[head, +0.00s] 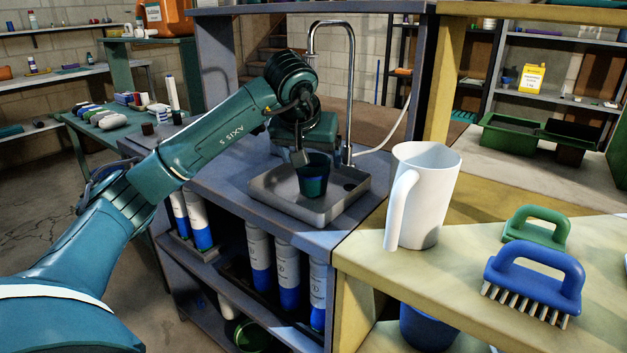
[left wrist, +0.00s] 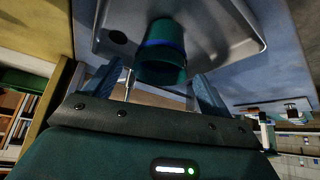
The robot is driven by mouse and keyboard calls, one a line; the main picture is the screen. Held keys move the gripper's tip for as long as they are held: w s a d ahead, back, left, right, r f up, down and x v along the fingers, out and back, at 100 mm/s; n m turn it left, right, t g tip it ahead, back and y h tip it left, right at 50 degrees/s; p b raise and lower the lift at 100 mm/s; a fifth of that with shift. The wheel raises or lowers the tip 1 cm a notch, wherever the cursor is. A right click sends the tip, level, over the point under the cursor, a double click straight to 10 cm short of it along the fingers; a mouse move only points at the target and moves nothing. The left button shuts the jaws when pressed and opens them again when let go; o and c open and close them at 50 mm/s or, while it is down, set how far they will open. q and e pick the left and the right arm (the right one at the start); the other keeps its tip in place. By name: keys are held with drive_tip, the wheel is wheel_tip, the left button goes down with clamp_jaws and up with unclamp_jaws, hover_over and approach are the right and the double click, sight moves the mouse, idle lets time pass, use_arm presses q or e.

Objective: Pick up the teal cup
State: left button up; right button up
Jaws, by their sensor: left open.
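The teal cup (head: 313,180) stands upright in the shallow grey metal sink (head: 338,212) in the head view. It has a blue band, which shows in the left wrist view, where the cup (left wrist: 162,62) appears between and just beyond the two fingers. My left gripper (head: 303,157) is open at the cup's rim, coming from behind and above it. In the left wrist view the left gripper's (left wrist: 148,86) blue fingers are spread apart, with nothing held. Contact with the cup cannot be told. My right gripper is in neither view.
A tall curved faucet (head: 350,80) rises behind the sink. A white pitcher (head: 425,195), a green brush (head: 537,226) and a blue brush (head: 534,283) stand on the yellowish counter at right. Several white-and-blue bottles (head: 287,270) fill the shelf below.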

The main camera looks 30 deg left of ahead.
use_arm(q)
drive_tip(key=shift+b+x, duration=0.4)
drive_tip(key=shift+x, duration=2.75)
drive_tip(key=shift+s, duration=0.1)
drive_tip(key=shift+c, duration=0.2)
drive_tip(key=c, duration=1.1)
